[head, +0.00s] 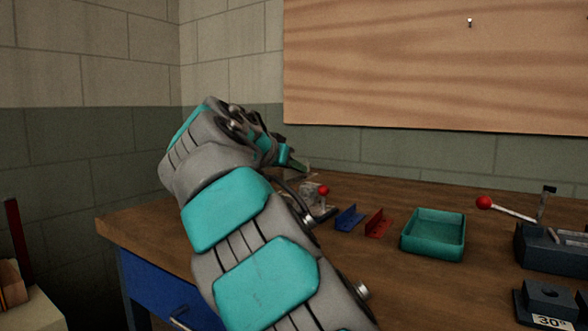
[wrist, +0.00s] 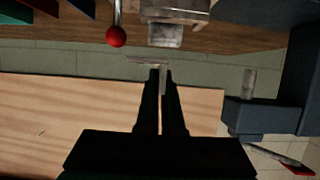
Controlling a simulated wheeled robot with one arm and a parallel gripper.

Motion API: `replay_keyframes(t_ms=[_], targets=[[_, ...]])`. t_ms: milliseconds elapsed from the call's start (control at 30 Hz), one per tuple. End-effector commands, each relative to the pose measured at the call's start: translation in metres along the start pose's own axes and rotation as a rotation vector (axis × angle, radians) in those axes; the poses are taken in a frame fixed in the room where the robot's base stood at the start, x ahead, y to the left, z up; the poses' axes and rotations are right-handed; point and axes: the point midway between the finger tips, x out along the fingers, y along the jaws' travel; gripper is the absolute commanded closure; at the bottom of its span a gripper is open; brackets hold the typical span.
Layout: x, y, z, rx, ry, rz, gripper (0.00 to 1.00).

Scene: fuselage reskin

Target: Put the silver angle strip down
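My gripper (wrist: 161,78) is closed around a thin silver angle strip (wrist: 163,66) in the wrist view. One flange lies between the fingertips; the other runs crosswise just beyond them. The strip is held up off the bench, with the wall behind it. In the head view my gripper (head: 296,164) is above the back left of the wooden bench (head: 400,190). There the strip is small and hard to make out, and my arm hides part of the bench.
A metal device with a red ball lever (head: 323,190) stands below my gripper. To its right are a blue angle piece (head: 349,218), a red angle piece (head: 378,223) and an empty-looking teal tray (head: 433,247). A dark tool (head: 550,250) and a "30°" block (head: 548,303) stand farther right.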

Motion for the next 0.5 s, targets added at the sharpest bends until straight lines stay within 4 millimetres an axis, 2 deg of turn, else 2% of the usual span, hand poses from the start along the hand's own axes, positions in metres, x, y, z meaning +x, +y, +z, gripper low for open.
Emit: replay_keyframes(t_ms=[467,500], targets=[[0.019,-0.018,-0.008,0.000,-0.002,0.000,1.00],[0.023,-0.018,0.002,0.000,-0.001,0.001,1.00]])
